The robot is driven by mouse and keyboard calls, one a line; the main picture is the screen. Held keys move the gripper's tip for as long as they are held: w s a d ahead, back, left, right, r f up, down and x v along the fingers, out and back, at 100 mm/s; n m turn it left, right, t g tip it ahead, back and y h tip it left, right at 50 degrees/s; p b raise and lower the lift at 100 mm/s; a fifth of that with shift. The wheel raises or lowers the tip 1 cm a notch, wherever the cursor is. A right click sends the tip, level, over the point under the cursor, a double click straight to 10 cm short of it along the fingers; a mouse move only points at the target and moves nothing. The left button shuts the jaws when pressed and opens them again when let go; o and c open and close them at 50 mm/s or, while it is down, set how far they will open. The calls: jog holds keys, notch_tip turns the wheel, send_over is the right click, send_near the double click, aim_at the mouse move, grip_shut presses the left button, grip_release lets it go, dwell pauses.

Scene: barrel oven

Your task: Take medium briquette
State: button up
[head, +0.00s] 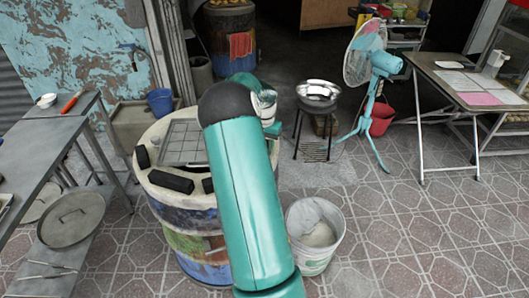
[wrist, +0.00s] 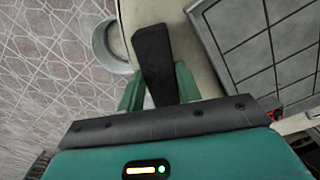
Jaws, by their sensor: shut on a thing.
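In the wrist view my gripper (wrist: 157,78) is shut on a long dark briquette (wrist: 152,50), one green finger on each side of it. The briquette's far end sticks out past the fingers over the pale barrel rim (wrist: 195,55). I cannot tell whether it touches the rim. A longer black briquette (head: 170,181) lies on the front left of the barrel top. A short one (head: 142,157) lies at the left edge and another small dark one (head: 207,185) lies beside my arm.
A square grille (head: 184,142) covers the middle of the barrel oven (head: 190,220). A white bucket (head: 315,235) stands on the floor right of the barrel. A metal table (head: 40,150) is at left, and a fan (head: 372,75) and table (head: 470,90) are at right.

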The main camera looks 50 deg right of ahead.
jog(key=shift+r, duration=0.1)
jog(key=shift+r, duration=3.45)
